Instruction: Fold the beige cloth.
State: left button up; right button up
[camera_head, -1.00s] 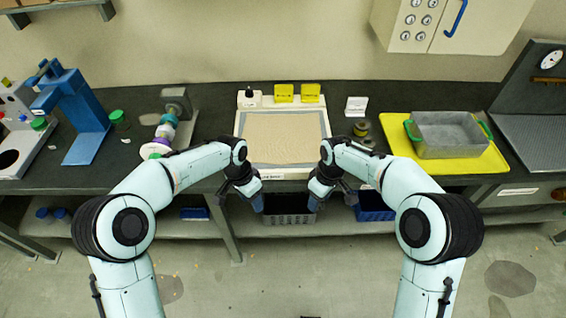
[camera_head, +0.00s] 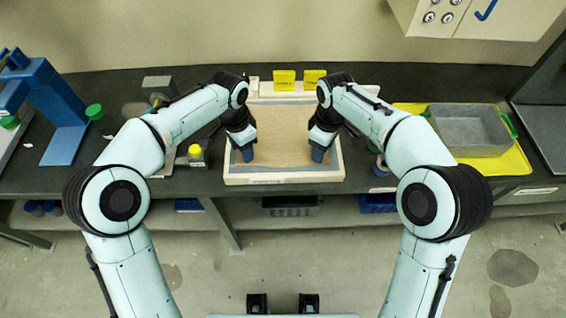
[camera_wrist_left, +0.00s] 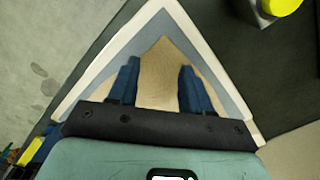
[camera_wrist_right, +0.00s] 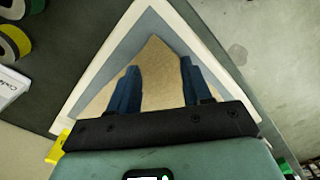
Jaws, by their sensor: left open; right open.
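The beige cloth (camera_head: 281,135) lies flat in a shallow white-rimmed tray (camera_head: 285,180) with a grey inner border. In the head view my left gripper (camera_head: 246,155) is over the cloth's near left corner, and my right gripper (camera_head: 318,155) is over its near right corner. In the left wrist view a cloth corner (camera_wrist_left: 162,65) shows between the open blue fingers (camera_wrist_left: 158,85). In the right wrist view the other corner (camera_wrist_right: 152,65) shows between the open fingers (camera_wrist_right: 157,85). Whether the fingertips touch the cloth is unclear. My forearms hide parts of the tray's sides.
Two yellow blocks (camera_head: 285,80) stand behind the tray. A blue press-like device (camera_head: 65,120) stands at the left. A small yellow-capped item (camera_head: 196,153) is left of the tray.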

pick_arm(q)
jog(key=shift+f, duration=1.35)
pick_arm(e)
jog(key=shift+f, duration=1.3)
pick_arm(q)
jog(key=shift+f, duration=0.15)
pick_arm(e)
jog(key=shift+f, duration=0.2)
pick_arm(q)
jog(key=c, duration=0.4)
pick_arm(e)
jog(key=c, duration=0.4)
pick_arm(q)
grip_shut()
pick_arm(e)
grip_shut()
pick_arm(q)
jog(key=shift+a, duration=0.1)
pick_arm(e)
jog(key=shift+d, duration=0.1)
